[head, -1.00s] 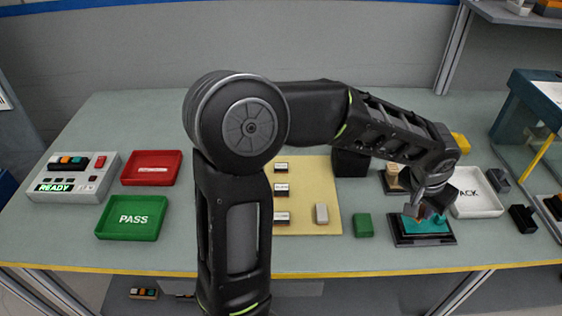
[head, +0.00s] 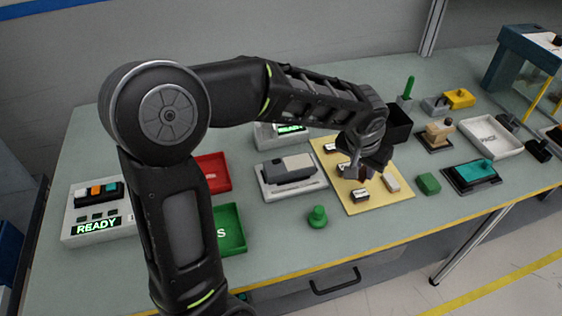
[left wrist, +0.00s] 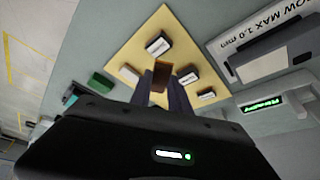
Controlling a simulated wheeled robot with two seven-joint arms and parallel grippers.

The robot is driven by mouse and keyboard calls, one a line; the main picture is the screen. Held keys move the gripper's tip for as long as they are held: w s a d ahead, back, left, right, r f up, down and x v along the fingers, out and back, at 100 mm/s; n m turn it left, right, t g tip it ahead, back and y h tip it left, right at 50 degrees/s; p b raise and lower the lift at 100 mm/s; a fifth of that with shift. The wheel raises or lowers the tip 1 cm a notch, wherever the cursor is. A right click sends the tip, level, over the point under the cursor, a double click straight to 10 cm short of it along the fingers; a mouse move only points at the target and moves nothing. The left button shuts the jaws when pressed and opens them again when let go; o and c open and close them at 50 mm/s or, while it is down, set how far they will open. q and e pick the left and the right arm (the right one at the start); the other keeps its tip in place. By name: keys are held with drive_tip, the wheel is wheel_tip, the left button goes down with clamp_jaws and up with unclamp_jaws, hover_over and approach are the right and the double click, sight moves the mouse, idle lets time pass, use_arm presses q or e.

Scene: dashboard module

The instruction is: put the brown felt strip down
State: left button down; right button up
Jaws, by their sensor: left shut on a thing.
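My left gripper (head: 366,172) hangs over the yellow mat (head: 380,207), among the small blocks on it. In the left wrist view its two dark fingers (left wrist: 161,92) are shut on the brown felt strip (left wrist: 160,78). The strip shows as a small brown piece between the fingertips, over the middle of the mat (left wrist: 178,35). I cannot tell whether it touches the mat. In the head view the fingers and wrist hide the strip. My right gripper is not in view.
Small dark-and-white blocks (head: 360,195) and a pale block (head: 392,183) lie on the mat close around the gripper. A green block (head: 428,183) and a teal pad on a dark base (head: 474,173) lie to the right.

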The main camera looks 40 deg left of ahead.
use_arm(q)
drive_tip(key=shift+w+d, duration=0.1)
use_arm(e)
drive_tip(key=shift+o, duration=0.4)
use_arm(q)
drive_tip(key=shift+a, duration=0.5)
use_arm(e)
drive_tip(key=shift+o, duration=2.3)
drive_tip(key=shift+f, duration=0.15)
use_arm(q)
drive_tip(key=s+a+r+m+h, duration=0.1)
drive_tip(key=s+a+r+m, duration=0.1)
drive_tip(key=a, duration=0.6)
drive_tip(key=s+a+r+m+g+h, duration=0.1)
drive_tip(key=s+a+r+m, duration=0.1)
drive_tip(key=a+r+m, duration=0.3)
drive_tip(key=a, duration=0.3)
drive_tip(key=shift+s+r+h, duration=0.2)
drive_tip(key=shift+r+h, duration=0.1)
drive_tip(key=shift+r, duration=0.05)
drive_tip(key=shift+a, duration=0.1)
